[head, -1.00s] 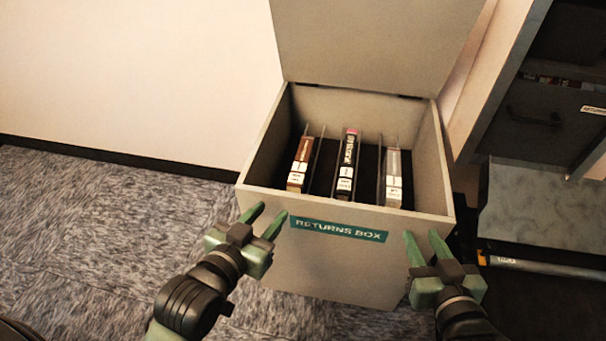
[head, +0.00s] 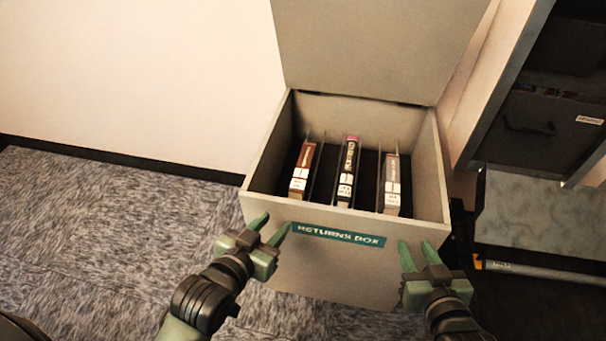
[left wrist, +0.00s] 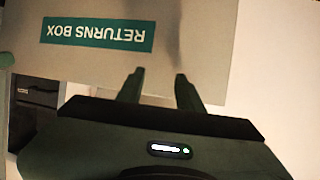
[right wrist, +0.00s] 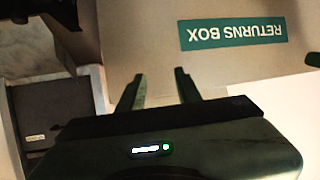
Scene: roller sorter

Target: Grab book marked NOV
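Three books stand upright between thin dividers in the open returns box (head: 335,270). A brown book (head: 302,171) is at the left, a black book (head: 347,172) with a pink top is in the middle, and a grey book (head: 392,184) is at the right. Each has a white label low on its spine; the letters are too small to read, so I cannot tell which is marked NOV. My left gripper (head: 271,229) is open and empty before the box's front left. My right gripper (head: 415,252) is open and empty before its front right. Both sets of fingers also show in the wrist views.
The box lid (head: 375,45) is raised at the back. A dark shelf unit (head: 535,115) stands at the right, with a pale surface and a grey bar (head: 540,270) below it. Carpet (head: 100,240) lies clear at the left.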

